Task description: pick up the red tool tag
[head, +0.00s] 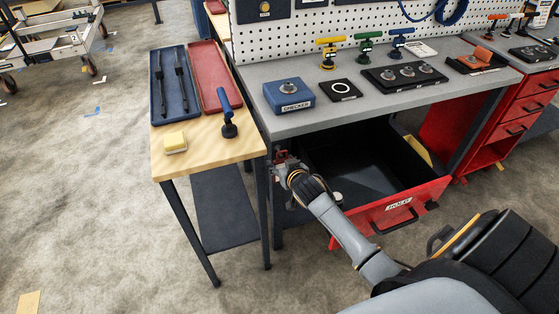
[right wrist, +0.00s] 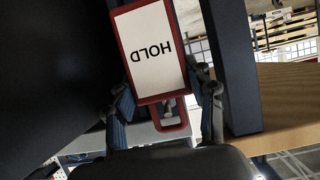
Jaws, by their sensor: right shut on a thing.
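The red tool tag (right wrist: 153,50) is a red-framed plate with a white label reading HOLD, upside down in the right wrist view. A red loop (right wrist: 172,122) with a bit of grey metal shows at its lower end. My right gripper (right wrist: 164,98) has a finger on each side of the tag and is shut on it. In the head view the right gripper (head: 284,166) is below the bench top's front left corner, and only a little red of the tag (head: 281,157) shows there. Whether the tag still hangs on something is unclear. My left gripper is not in view.
An open red drawer (head: 388,211), also labelled HOLD, lies right of my gripper. The grey bench (head: 330,116) above holds a blue checker box and gauges. A wooden side table (head: 205,148) with trays stands left. A dark post (right wrist: 230,65) is close beside the tag.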

